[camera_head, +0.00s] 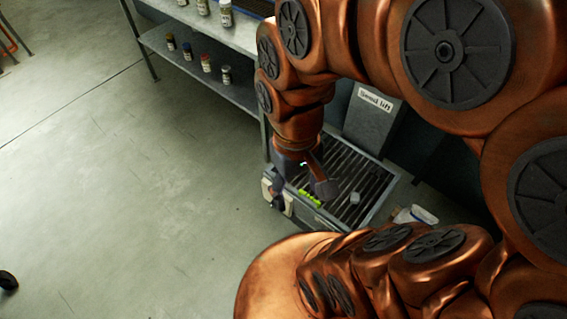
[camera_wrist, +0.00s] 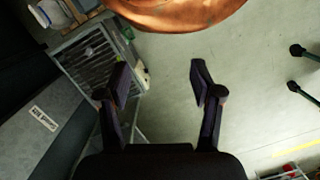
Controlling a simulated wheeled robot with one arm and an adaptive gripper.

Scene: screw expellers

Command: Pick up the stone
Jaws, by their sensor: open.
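A small pale grey lump (camera_head: 355,198), which looks like the stone, lies on the slatted grate (camera_head: 368,207) of a low grey machine. I cannot make it out in the wrist view. My gripper (camera_head: 302,191) hangs over the left part of the machine, left of the lump and apart from it. In the wrist view my gripper (camera_wrist: 159,82) has its two fingers wide apart with only bare floor seen between them. The grate (camera_wrist: 85,55) shows beyond the left finger there.
A bright green piece (camera_head: 309,198) is at the grate's left side. A grey box with a label (camera_head: 375,102) stands behind the grate. A metal shelf (camera_head: 225,90) holds several bottles. A white container (camera_head: 415,214) is right of the machine. The floor (camera_head: 110,190) at left is clear.

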